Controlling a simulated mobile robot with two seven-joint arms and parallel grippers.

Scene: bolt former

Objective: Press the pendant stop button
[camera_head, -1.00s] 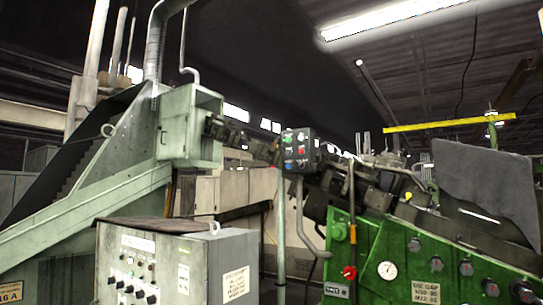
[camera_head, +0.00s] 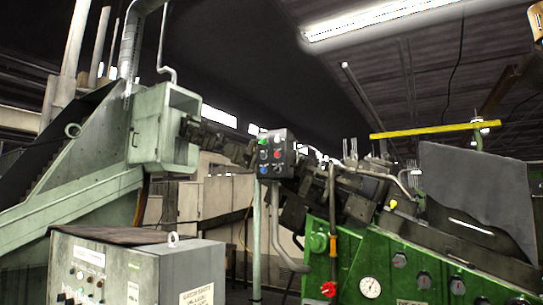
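The pendant (camera_head: 270,165) is a dark grey box on a pale green post, near the middle of the head view. Its face carries several small buttons, with green at the upper left and red at the right. The labels are too small to read, so I cannot tell which button is the stop. Neither of my grippers is in view.
A grey control cabinet (camera_head: 140,264) with knobs stands at the lower left, in front of the pendant. A green machine (camera_head: 345,262) with a gauge and a red knob (camera_head: 329,289) fills the lower right.

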